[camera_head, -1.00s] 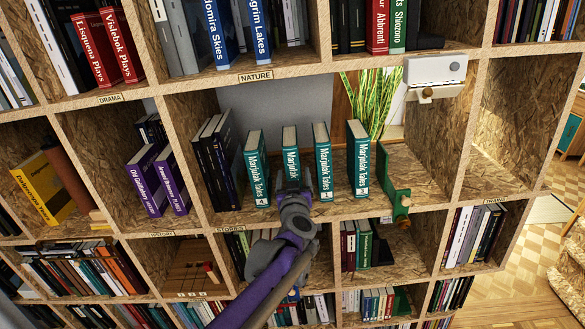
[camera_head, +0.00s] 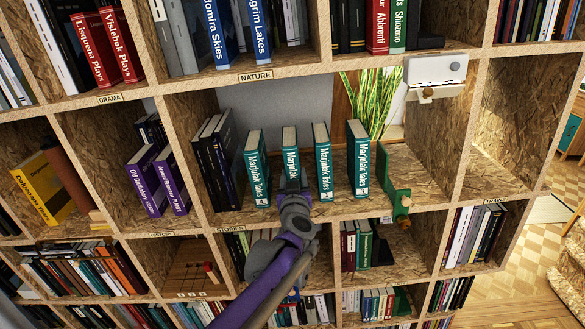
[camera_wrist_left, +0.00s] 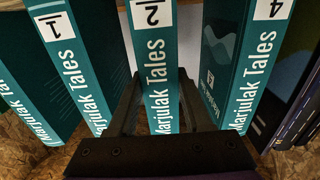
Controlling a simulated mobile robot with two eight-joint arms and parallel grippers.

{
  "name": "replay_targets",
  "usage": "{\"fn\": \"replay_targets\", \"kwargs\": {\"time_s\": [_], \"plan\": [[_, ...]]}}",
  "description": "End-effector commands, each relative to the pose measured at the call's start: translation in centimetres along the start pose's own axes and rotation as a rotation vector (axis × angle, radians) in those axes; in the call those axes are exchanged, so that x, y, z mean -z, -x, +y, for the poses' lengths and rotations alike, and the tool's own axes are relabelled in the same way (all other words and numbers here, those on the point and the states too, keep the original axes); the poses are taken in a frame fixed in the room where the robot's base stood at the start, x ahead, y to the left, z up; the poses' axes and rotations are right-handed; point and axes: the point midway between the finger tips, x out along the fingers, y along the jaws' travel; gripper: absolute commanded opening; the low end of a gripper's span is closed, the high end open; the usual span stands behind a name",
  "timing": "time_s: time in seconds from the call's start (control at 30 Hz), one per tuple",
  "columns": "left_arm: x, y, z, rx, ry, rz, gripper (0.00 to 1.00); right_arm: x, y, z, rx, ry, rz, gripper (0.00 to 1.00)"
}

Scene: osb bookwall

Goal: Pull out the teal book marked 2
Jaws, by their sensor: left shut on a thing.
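The teal book marked 2 (camera_head: 290,158) stands upright on the middle shelf among other teal Marjulak Tales books. In the left wrist view its spine (camera_wrist_left: 155,68) shows upside down between my two dark fingers. My left gripper (camera_head: 292,184) is shut on this book from the front, low on the spine; the gripper hides the book's lower part in the head view. The teal book marked 4 (camera_head: 257,172) stands to its left and the one marked 1 (camera_head: 323,170) to its right, with narrow gaps. My right gripper is not in view.
Another teal book (camera_head: 357,160) stands further right, beside a green bookend (camera_head: 391,188). Dark books (camera_head: 216,160) lean at the left of this compartment. Upright wooden dividers and a shelf board above bound it. A white box (camera_head: 435,72) is fixed at the upper right.

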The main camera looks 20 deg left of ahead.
Motion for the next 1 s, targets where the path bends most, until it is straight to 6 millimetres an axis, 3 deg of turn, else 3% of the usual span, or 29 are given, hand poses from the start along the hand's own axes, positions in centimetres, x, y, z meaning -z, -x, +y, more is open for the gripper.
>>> {"fn": "replay_targets", "kwargs": {"time_s": [0.6, 0.9, 0.93, 1.0], "plan": [[-0.1, 2.8, 0.1, -0.001, 0.000, 0.000, 0.00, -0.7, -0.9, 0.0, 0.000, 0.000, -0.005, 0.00], [0.0, 3.0, 0.0, -0.001, 0.000, 0.000, 0.00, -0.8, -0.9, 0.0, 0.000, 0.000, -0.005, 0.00], [0.0, 3.0, 0.0, -0.001, 0.000, 0.000, 0.52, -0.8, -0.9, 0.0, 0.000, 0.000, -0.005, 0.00], [0.0, 3.0, 0.0, -0.001, 0.000, 0.000, 0.64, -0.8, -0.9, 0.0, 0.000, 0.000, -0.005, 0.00]]}}
